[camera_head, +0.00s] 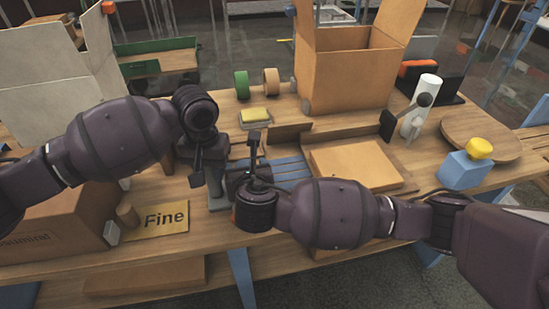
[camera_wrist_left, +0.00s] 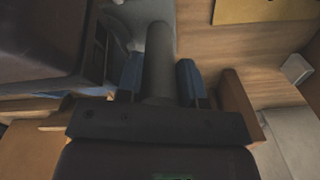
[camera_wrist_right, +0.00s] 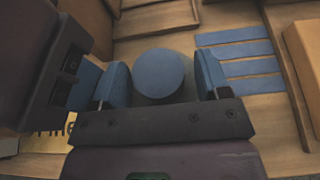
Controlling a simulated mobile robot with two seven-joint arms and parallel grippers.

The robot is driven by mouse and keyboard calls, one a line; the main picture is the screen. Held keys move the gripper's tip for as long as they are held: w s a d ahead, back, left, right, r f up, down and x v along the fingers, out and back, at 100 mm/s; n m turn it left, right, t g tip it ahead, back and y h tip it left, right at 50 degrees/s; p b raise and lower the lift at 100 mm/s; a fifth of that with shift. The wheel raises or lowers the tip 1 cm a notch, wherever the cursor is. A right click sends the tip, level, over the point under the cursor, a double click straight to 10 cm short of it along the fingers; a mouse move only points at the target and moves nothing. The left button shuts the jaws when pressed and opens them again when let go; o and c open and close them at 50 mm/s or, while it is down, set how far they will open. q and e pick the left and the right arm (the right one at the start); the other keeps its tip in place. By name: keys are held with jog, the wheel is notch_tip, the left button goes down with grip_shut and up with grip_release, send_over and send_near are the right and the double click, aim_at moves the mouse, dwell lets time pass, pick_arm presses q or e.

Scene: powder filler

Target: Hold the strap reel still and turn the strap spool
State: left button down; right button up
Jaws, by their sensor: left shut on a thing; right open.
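The strap reel shows in the head view as a grey stand (camera_head: 217,201) at the near table edge, mostly hidden between my two wrists. In the left wrist view my left gripper (camera_wrist_left: 158,82) is shut on its grey post (camera_wrist_left: 159,60), with a blue fingertip on each side. In the right wrist view a round blue end (camera_wrist_right: 160,72), which looks like the strap spool, sits between the fingers of my right gripper (camera_wrist_right: 162,82). That gripper is open, with a small gap on either side of the blue end. The rest of the spool is hidden.
A yellow "Fine" card (camera_head: 158,221) and a brown carton (camera_head: 55,220) lie left of the reel. Blue slats (camera_head: 285,168) and a flat cardboard box (camera_head: 353,164) lie to the right. An open carton (camera_head: 345,75) and tape rolls (camera_head: 242,84) stand behind.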

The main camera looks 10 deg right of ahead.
jog(key=n+g+y, duration=0.1)
jog(key=n+y, duration=0.4)
jog(key=y, duration=0.1)
jog(key=shift+d, duration=0.15)
jog(key=n+g+y, duration=0.2)
jog(key=shift+d+n, duration=0.1)
jog(key=shift+n, duration=0.2)
jog(key=n+g+y, duration=0.3)
jog(key=n, duration=0.1)
jog(key=shift+w, duration=0.2)
jog(key=shift+w+d+n+g+y, duration=0.1)
jog(key=shift+n+g+y, duration=0.9)
jog(key=shift+n+g, duration=1)
jog(key=v, duration=1.2)
jog(key=shift+w+g, duration=0.25)
jog(key=shift+g, duration=0.05)
jog(key=shift+d, duration=0.1)
